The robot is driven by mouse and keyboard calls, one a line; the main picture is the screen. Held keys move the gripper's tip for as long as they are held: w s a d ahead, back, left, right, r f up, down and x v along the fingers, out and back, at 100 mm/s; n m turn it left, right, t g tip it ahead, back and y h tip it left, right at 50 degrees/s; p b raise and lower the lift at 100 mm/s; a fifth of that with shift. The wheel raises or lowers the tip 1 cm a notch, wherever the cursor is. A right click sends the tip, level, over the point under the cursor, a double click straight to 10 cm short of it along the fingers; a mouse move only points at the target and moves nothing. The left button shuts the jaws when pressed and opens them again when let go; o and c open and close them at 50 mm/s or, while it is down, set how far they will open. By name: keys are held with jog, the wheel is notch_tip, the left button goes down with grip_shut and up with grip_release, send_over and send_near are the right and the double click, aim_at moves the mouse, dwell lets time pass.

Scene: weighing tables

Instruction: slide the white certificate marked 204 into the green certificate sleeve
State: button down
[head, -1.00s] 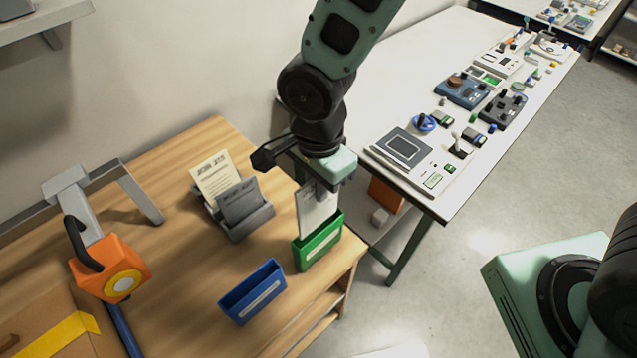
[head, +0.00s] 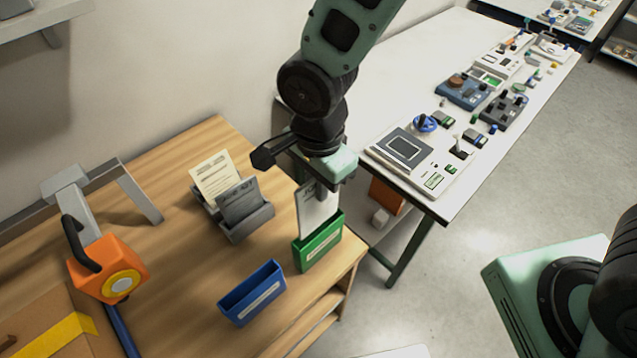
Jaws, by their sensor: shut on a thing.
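The green certificate sleeve (head: 319,246) stands upright near the right edge of the wooden table. A white certificate (head: 313,208) stands upright at it, its lower end hidden behind the sleeve's front wall, so it looks to be in the sleeve's mouth. My gripper (head: 323,187) is shut on the upper edge of this certificate, directly above the sleeve. The certificate's number is mostly covered by the gripper and cannot be read. How deep the certificate sits cannot be told.
A blue sleeve (head: 252,293) stands left of the green one. A grey holder (head: 247,225) behind carries a cream card (head: 215,179) and a grey card (head: 240,200). An orange device (head: 110,269) stands at left. A white table (head: 400,95) with instruments is at right.

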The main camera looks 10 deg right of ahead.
aim_at(318, 225)
jog(key=shift+f, duration=0.15)
jog(key=shift+f+b, duration=5.1)
jog(key=shift+f, duration=0.5)
jog(key=c, duration=1.5)
grip_release()
notch_tip(318, 225, up, 18)
jog(key=shift+f+b, duration=0.25)
jog(key=shift+b, duration=0.7)
jog(key=s+d+f+n, duration=0.2)
jog(key=s+n, duration=0.1)
jog(key=n, duration=0.3)
jog(key=s+d+f+n, duration=0.2)
jog(key=s+d+n, duration=0.1)
jog(key=n, duration=0.3)
jog(key=s+d+f+n, duration=0.2)
jog(key=s+d+n, duration=0.1)
jog(key=s+n, duration=0.2)
jog(key=shift+s+f+n+y, duration=0.15)
jog(key=shift+f+n+y, duration=0.15)
jog(key=shift+n, duration=0.7)
